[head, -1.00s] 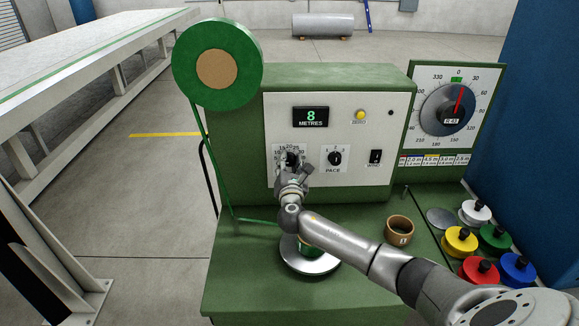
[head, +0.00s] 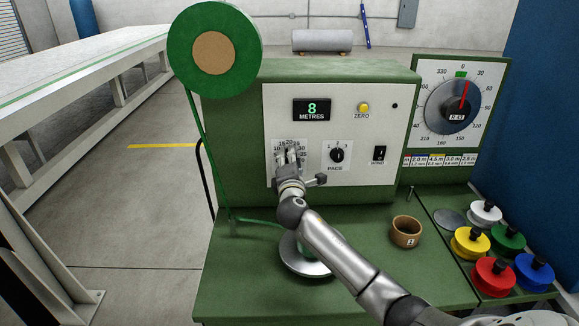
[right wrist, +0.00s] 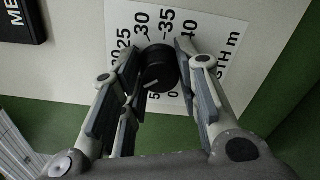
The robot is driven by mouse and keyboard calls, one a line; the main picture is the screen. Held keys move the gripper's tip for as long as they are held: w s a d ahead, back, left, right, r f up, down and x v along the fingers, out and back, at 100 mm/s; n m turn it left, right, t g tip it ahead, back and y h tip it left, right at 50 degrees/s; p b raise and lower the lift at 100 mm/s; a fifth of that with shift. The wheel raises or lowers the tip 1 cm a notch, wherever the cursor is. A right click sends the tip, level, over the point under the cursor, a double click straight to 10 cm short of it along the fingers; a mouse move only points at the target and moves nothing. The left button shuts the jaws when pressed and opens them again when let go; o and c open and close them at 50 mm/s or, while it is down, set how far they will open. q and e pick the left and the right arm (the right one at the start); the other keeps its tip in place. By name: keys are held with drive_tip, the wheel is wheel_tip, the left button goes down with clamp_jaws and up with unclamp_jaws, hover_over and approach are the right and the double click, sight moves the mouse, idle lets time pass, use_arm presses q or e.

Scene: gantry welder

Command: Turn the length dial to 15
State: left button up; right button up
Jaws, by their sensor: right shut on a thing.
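The length dial, a black knob (right wrist: 158,68), sits on a white scale plate in the right wrist view, with marks such as 25, 30, 35 and 40 visible. A pale pointer line shows on the knob, but I cannot tell which number it marks. My right gripper (right wrist: 155,62) has its fingers on both sides of the knob and is shut on it. In the head view my right gripper (head: 290,160) covers most of the dial and the lower part of its scale plate (head: 278,148). My left gripper is not in view.
The panel has a display (head: 312,110) reading 8 metres, a yellow zero button (head: 363,108), a pace knob (head: 337,155) and a wind switch (head: 379,153). A brown ring-shaped pot (head: 406,232) and several coloured knobbed weights (head: 494,275) stand on the green bench at right.

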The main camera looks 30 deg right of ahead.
drive_tip(key=shift+m+b, duration=0.3)
drive_tip(key=shift+m, duration=0.2)
drive_tip(key=shift+d, duration=0.1)
drive_tip(key=o, duration=1)
drive_tip(key=shift+o, duration=0.2)
drive_tip(key=v, duration=1.2)
